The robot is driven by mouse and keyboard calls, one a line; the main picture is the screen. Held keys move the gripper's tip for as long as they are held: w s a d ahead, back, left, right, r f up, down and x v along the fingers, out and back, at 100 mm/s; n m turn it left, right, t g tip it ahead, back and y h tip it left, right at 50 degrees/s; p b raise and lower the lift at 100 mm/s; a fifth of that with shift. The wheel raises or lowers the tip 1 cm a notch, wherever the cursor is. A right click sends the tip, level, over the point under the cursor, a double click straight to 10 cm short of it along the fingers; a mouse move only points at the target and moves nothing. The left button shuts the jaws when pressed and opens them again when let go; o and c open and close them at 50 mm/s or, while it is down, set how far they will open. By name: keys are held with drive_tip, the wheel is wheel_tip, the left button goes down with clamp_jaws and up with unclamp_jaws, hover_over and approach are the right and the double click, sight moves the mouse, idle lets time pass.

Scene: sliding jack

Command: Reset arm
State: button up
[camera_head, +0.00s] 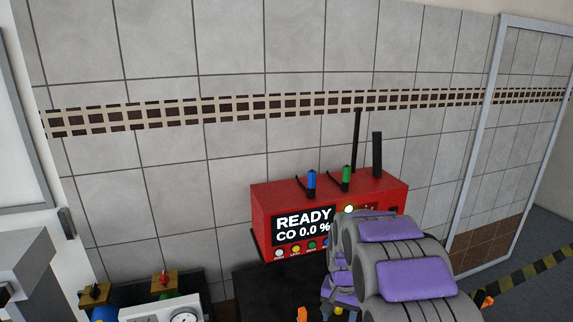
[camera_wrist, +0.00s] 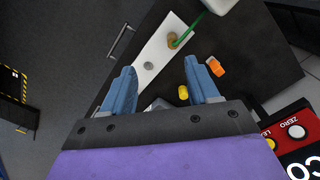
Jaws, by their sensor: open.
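In the wrist view my gripper (camera_wrist: 160,75) is open, its two blue-grey fingers spread, with nothing held between them. It is above a dark surface. An orange piece (camera_wrist: 216,67) lies just right of the right fingertip, and a small yellow piece (camera_wrist: 183,92) shows beside that finger's inner side. A white plate (camera_wrist: 150,62) with a brass fitting (camera_wrist: 172,41) and a grey round part lies beyond the fingers; a green cable (camera_wrist: 184,36) runs from the fitting.
The red analyser (camera_head: 264,207) reads "READY CO 0.0 %", with blue (camera_head: 311,180) and green (camera_head: 346,177) plugs on top. A gauge (camera_head: 184,318) and valves stand at lower left. A tiled wall (camera_head: 220,60) closes the back. In the wrist view open floor (camera_wrist: 60,40) lies left.

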drive_tip(key=s+r+n, duration=0.1)
drive_tip(key=s+r, duration=0.3)
drive_tip(key=s, duration=0.6)
drive_tip(key=s+r+n, duration=0.1)
drive_tip(key=s+r, duration=0.4)
drive_tip(key=s, duration=0.4)
drive_tip(key=s+n+g+b, duration=0.1)
drive_tip(key=s+n, duration=0.1)
drive_tip(key=s, duration=1.6)
drive_tip(key=shift+s+a+f+n+g+b, duration=0.2)
drive_tip(key=shift+a+f+n+g+b, duration=0.1)
drive_tip(key=shift+f+n+b, duration=0.1)
drive_tip(key=shift+c, duration=0.4)
